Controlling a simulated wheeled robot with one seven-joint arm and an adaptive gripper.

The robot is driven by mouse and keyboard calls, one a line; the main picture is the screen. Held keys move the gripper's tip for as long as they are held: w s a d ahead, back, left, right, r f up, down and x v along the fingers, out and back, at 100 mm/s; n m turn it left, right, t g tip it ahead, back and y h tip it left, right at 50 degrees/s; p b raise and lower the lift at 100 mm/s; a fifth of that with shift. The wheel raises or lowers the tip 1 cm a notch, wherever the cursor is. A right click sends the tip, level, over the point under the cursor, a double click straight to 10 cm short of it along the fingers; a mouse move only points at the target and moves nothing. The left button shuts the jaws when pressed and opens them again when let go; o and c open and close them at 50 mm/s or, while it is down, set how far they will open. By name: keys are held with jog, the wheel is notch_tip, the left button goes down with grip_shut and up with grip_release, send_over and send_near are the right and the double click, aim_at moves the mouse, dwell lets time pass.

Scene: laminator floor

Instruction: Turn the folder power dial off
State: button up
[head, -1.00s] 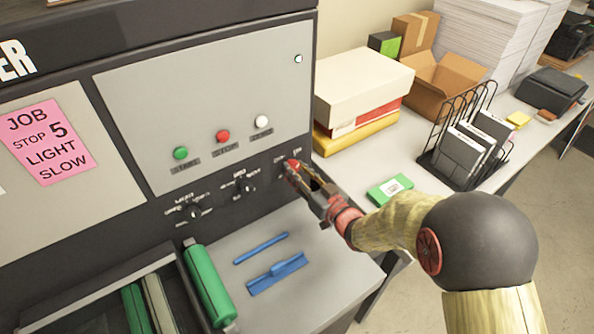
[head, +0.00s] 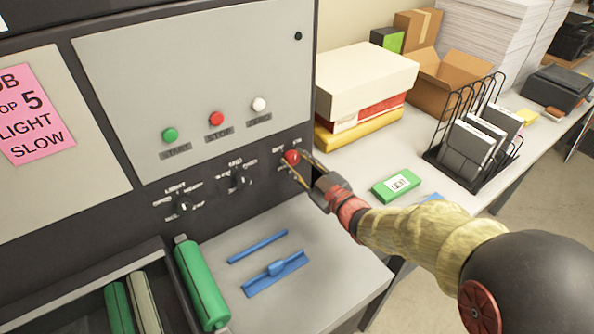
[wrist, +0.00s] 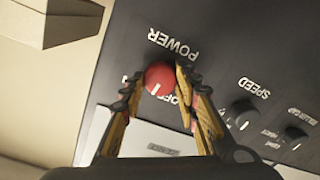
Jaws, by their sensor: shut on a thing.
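The folder power dial is a round red knob (wrist: 159,78) on the dark panel strip, labelled POWER; it also shows in the head view (head: 291,157). A short white mark on it points to the lower left in the wrist view. An OFF label is partly visible beside it; the other label is mostly hidden by a finger. My gripper (wrist: 156,88) has its fingers on both sides of the red knob and is shut on it. In the head view my arm reaches in from the right. A small round lamp (head: 298,36) at the panel's upper right is dark.
The dark speed dial (head: 238,178) and another dark dial (head: 183,205) lie left of the red one. Green (head: 170,135), red (head: 216,118) and white (head: 259,104) buttons sit above. Blue tools (head: 275,273) lie on the shelf below. A table with boxes (head: 365,85) stands at right.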

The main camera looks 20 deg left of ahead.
jog(key=n+b, duration=0.4)
jog(key=b, duration=0.1)
jog(key=n+b, duration=0.2)
jog(key=shift+f, duration=0.25)
jog(key=shift+s+r+n+b, duration=0.15)
jog(key=shift+n+b, duration=0.8)
jog(key=shift+n, duration=0.95)
jog(key=o, duration=1.2)
jog(key=shift+r+h, duration=0.1)
jog(key=shift+h, duration=0.2)
jog(key=v, duration=1.1)
jog(key=shift+s+d, duration=0.3)
